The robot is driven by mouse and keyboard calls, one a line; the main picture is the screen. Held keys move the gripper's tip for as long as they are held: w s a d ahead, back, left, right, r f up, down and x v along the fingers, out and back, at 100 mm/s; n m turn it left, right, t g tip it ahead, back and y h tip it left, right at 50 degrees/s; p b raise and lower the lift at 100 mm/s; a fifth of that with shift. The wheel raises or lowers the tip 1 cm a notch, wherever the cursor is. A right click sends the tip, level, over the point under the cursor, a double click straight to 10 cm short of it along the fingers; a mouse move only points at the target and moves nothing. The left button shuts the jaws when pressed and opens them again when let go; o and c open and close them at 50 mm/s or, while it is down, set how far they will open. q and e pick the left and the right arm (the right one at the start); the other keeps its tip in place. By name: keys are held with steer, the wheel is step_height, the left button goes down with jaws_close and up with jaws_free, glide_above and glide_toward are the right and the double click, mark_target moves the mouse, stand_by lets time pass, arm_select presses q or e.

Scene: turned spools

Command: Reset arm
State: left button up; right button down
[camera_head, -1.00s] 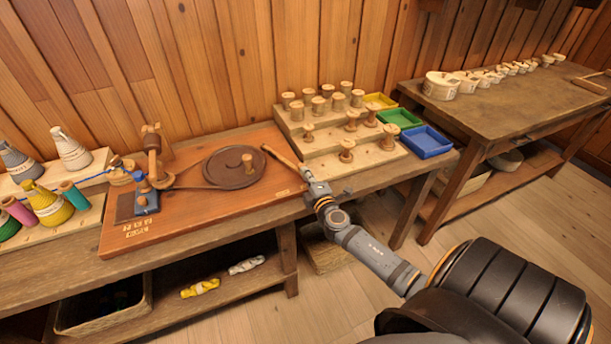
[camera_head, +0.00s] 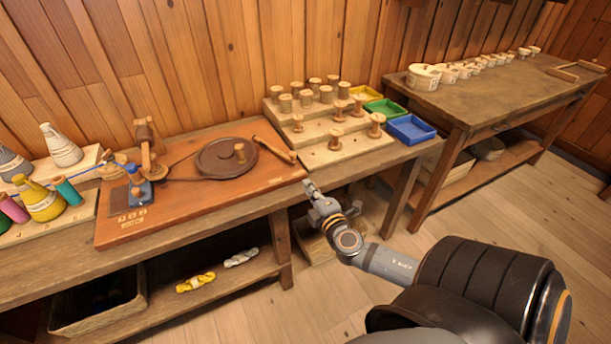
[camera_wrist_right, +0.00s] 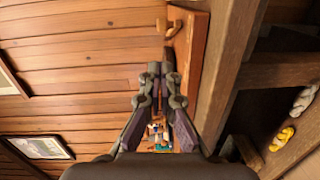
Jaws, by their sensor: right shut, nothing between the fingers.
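My right gripper (camera_head: 310,186) is shut and empty in the head view. It is in front of the workbench's front edge, just right of the red-brown winding board (camera_head: 205,192). Its two fingers are together in the right wrist view (camera_wrist_right: 154,70). On the board are a round brown wheel (camera_head: 222,160) with a wooden knob and a blue-based winding post (camera_head: 138,185). A wooden handle (camera_head: 275,149) lies across the board's far right corner. My left gripper is not in view.
A stepped rack (camera_head: 325,158) of wooden spools stands right of the board, beside yellow, green and blue (camera_head: 411,131) trays. Thread cones, including a yellow one (camera_head: 42,203), stand at left. Yellow yarn (camera_head: 196,282) lies on the lower shelf. Open floor is at the front right.

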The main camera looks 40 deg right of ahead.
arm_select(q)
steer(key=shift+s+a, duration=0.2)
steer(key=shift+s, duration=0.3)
arm_select(e)
steer(key=shift+d+f, duration=0.1)
